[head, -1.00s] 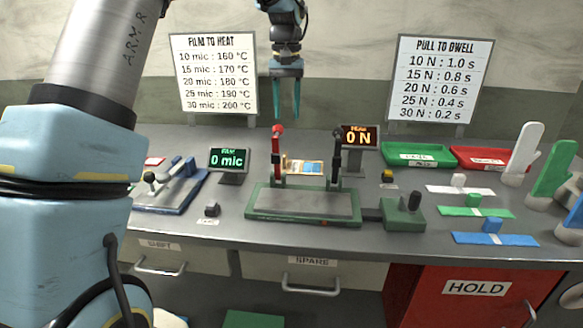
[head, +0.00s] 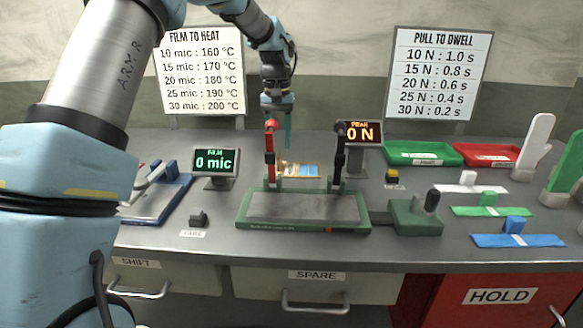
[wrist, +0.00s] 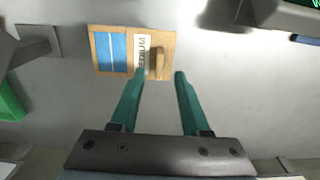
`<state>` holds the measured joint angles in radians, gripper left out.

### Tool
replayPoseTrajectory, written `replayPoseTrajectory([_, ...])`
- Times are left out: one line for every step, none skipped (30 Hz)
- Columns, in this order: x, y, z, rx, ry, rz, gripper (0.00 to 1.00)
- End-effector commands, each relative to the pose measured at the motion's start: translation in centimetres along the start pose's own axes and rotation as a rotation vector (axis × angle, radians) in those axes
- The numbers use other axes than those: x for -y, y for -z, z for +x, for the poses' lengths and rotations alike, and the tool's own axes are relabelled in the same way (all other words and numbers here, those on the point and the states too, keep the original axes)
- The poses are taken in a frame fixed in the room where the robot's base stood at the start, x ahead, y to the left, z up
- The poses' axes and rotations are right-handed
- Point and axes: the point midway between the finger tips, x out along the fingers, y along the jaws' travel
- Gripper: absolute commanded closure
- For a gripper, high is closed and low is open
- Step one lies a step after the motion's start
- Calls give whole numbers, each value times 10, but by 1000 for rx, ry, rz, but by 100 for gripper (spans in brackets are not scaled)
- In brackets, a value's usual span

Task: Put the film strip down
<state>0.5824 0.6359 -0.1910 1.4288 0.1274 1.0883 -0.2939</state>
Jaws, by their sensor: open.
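My gripper (wrist: 160,74) is open and empty, its teal fingers pointing down behind the sealing jig in the head view (head: 288,145). A tan card marked MEDIUM (wrist: 102,66), with a blue patch and a raised tan tab (wrist: 160,63), lies flat on the bench. It shows behind the jig in the head view (head: 287,170). In the wrist view the tab appears between the fingertips; contact cannot be told. Three strips with upright blocks lie at right: white (head: 450,189), green (head: 470,211) and blue (head: 490,241). Which is the film strip is unclear.
The green jig (head: 300,226) has a red-topped post (head: 270,155) and a black post (head: 339,158) near my gripper. Two displays (head: 216,161) (head: 360,134) flank it. Green (head: 400,160) and red (head: 487,163) trays stand at back right. Bare bench lies around the card.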

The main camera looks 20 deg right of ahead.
Motion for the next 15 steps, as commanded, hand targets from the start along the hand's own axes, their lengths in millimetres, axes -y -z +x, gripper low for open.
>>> replayPoseTrajectory([0, 0, 3, 3, 1, 0, 54])
replayPoseTrajectory([0, 0, 6, 4, 1, 0, 54])
replayPoseTrajectory([0, 0, 11, 4, 1, 1, 54])
replayPoseTrajectory([0, 0, 16, 6, 1, 1, 54])
replayPoseTrajectory([0, 1, 20, 5, 1, 2, 54])
replayPoseTrajectory([-1, 2, 26, 5, 1, 2, 54])
replayPoseTrajectory([-1, 2, 31, 6, 1, 2, 54])
replayPoseTrajectory([-1, 2, 36, 5, 1, 1, 54])
replayPoseTrajectory([-1, 2, 40, 4, 1, 1, 54])
replayPoseTrajectory([-1, 2, 44, 3, 1, 1, 54])
replayPoseTrajectory([-1, 2, 46, 2, 1, 1, 54])
replayPoseTrajectory([-1, 2, 49, 2, 1, 1, 54])
replayPoseTrajectory([-1, 2, 50, 2, 1, 1, 54])
replayPoseTrajectory([-1, 2, 51, 1, 1, 1, 54])
replayPoseTrajectory([-1, 2, 51, 1, 1, 1, 54])
